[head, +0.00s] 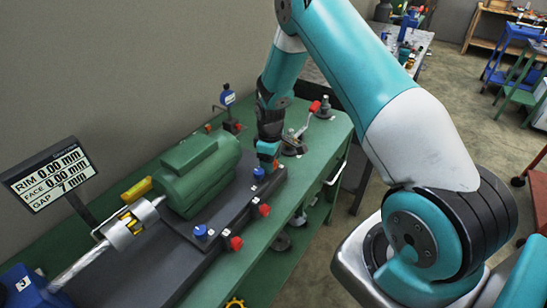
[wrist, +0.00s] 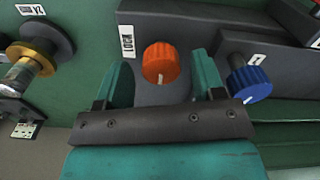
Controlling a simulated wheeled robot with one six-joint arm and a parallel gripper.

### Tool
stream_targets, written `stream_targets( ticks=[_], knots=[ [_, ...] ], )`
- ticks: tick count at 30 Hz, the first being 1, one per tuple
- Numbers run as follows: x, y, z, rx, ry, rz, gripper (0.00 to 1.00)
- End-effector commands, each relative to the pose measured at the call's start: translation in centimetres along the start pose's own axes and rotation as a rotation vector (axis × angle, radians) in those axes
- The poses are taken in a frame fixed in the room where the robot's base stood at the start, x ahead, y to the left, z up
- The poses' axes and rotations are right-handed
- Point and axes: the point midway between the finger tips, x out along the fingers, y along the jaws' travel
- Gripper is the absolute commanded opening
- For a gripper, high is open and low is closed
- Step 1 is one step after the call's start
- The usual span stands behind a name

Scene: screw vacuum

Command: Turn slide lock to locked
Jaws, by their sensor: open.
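The slide lock is an orange-red knob (wrist: 161,63) beside a white LOCK label (wrist: 127,42) in the wrist view. A white mark on the knob points toward the bottom of the picture. My gripper (wrist: 163,72) is open, with one teal finger on each side of the knob. Gaps show between the fingers and the knob, and I cannot tell its exact depth between them. In the head view my gripper (head: 268,153) points down at the far end of the dark base, and it mostly hides the knob there.
A blue knob (wrist: 249,84) stands close to the right finger. A brass-coloured knob (wrist: 40,47) is at left. In the head view, a green motor (head: 197,170) sits left of my gripper, red knobs (head: 235,243) line the base edge, and a readout screen (head: 48,175) stands left.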

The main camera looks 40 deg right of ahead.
Motion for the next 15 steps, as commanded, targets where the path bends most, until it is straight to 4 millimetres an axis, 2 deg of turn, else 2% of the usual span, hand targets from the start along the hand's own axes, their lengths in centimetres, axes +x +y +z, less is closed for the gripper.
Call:
stream_targets(
  ticks=[5, 11, 13, 14, 15],
  knots=[
    [0.0, 0.0, 0.0, 0.001, 0.0, 0.0, 0.6],
    [0.0, 0.1, 0.1, 0.001, 0.0, 0.0, 0.14],
    [0.0, 0.1, 0.1, 0.002, 0.0, 0.001, 0.13],
    [0.0, 1.1, 0.8, 0.008, -0.001, 0.002, 0.14],
    [-0.1, 0.8, 0.6, 0.007, -0.001, 0.003, 0.13]
  ],
)
